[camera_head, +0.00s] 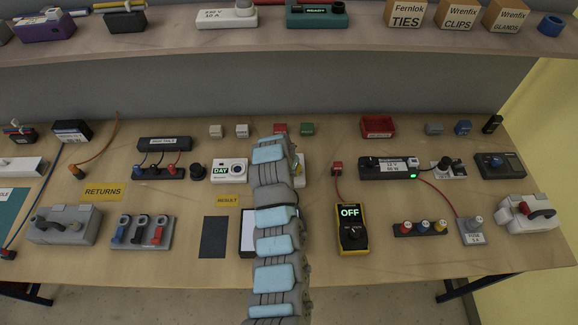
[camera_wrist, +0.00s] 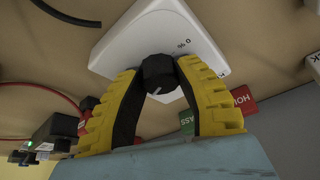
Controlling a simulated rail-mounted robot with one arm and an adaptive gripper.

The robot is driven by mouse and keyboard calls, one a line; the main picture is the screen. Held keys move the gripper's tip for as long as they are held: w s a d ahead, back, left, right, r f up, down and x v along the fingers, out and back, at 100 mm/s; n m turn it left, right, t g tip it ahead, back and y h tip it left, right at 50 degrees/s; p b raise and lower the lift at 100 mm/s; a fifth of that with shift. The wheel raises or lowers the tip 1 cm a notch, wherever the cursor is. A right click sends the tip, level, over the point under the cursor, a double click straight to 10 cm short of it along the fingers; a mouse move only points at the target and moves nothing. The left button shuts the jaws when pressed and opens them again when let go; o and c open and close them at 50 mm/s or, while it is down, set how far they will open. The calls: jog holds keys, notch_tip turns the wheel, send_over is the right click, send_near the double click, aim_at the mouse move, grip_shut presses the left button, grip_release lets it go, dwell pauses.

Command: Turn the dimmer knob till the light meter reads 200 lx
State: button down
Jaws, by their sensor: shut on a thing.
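In the wrist view, my gripper (camera_wrist: 158,70) has its two yellow-and-black fingers shut on the black dimmer knob (camera_wrist: 159,76), one finger on each side. In the head view, my arm hides the knob and fingertips. No lx reading is visible. A yellow meter (camera_head: 352,228) right of my arm reads "OFF"; whether it is the light meter, I cannot tell.
A white box reading "DAY" (camera_head: 229,171) stands left of my arm. A black power supply (camera_head: 390,168) with a green light is at the right, and a red cable (camera_head: 440,194) leaves it. A dark flat pad (camera_head: 214,237) lies near the front.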

jog(key=shift+n+y, duration=0.3)
jog(key=shift+n, duration=0.4)
jog(key=c, duration=0.7)
grip_release()
jog(key=shift+o, duration=0.2)
jog(key=shift+r, duration=0.1)
jog(key=v, duration=1.1)
jog(key=shift+s+r, duration=0.25)
jog(key=shift+r, duration=0.1)
